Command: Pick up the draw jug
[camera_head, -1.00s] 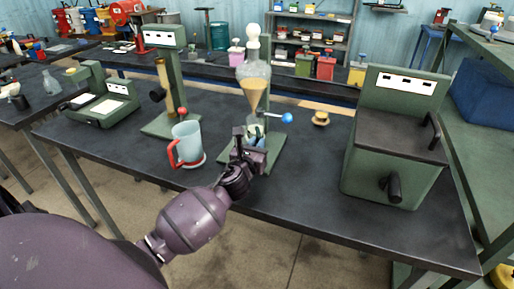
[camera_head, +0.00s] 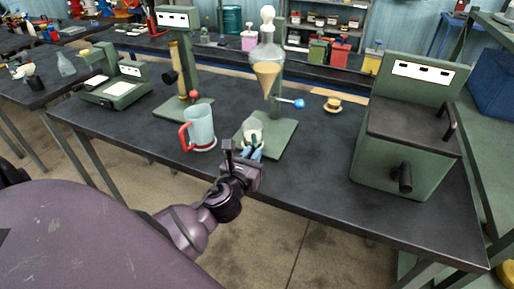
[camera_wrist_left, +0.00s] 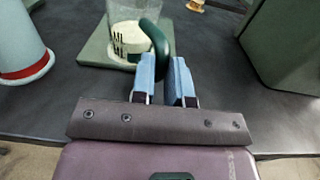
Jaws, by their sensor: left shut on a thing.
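The draw jug, a small clear jug (camera_head: 252,125) with pale contents and a dark green handle, is at the front of the green stand's base in the head view. In the left wrist view its clear body (camera_wrist_left: 128,42) shows a dark scale and the handle (camera_wrist_left: 156,45) faces me. My left gripper (camera_head: 252,149) is shut on the handle, its blue fingers (camera_wrist_left: 163,68) on either side of it. I cannot tell whether the jug's bottom touches the base. My right gripper is not in view.
A glass funnel (camera_head: 266,72) with amber liquid hangs behind and above the jug. A blue-knobbed lever (camera_head: 299,103) sticks out to its right. A red-handled mug (camera_head: 201,128) stands close on the left. A green machine (camera_head: 408,128) stands at right; bare tabletop lies between.

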